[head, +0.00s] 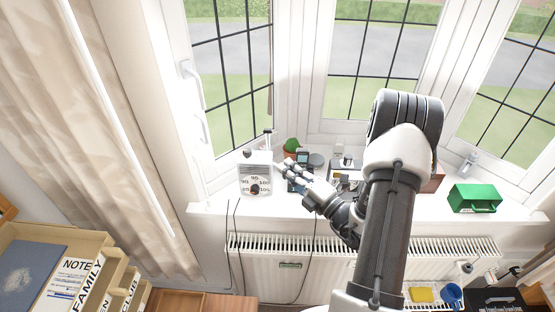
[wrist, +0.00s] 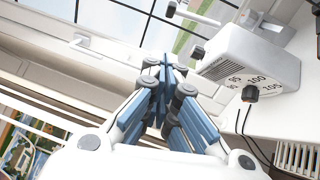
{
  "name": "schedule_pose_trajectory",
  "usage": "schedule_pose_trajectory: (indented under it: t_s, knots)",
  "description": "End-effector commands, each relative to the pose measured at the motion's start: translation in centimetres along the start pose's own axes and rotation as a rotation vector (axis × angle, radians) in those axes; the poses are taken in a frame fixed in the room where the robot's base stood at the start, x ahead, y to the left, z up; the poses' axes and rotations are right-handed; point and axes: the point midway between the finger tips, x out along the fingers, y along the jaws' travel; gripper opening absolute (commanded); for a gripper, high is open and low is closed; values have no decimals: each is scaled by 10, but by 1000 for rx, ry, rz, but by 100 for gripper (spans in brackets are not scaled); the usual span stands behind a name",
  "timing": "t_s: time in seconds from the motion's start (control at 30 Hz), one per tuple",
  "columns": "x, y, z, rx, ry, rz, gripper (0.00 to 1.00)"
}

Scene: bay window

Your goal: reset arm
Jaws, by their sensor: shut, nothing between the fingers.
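My gripper (head: 284,167) is shut and empty, held out over the window sill (head: 220,208) at the end of my arm. In the wrist view its blue-padded fingers (wrist: 163,75) meet with nothing visible between them. In the head view the gripper is just right of a white box with a dial and numbers (head: 255,180). The box also shows at the right of the wrist view (wrist: 250,62). I cannot tell whether the fingers touch anything on the sill.
A potted plant (head: 291,146) and small devices stand on the sill by my gripper. A green box (head: 474,198) is at the right end. A radiator (head: 270,245) is below, with thin cables hanging in front. Beige curtain (head: 90,120) and a wooden organizer (head: 95,245) are left.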

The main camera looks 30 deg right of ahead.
Motion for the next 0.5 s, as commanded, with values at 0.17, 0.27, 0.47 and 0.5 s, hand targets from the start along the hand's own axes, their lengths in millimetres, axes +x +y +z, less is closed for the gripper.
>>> schedule_pose_trajectory:
  t_s: [0.17,0.27,0.47,0.5]
  knots:
    - [-10,0,0,0,-1,0,0]
    - [-10,0,0,0,0,1,0]
    - [7,25,-35,-112,147,27,0]
    - [13,37,-54,-170,223,42,0]
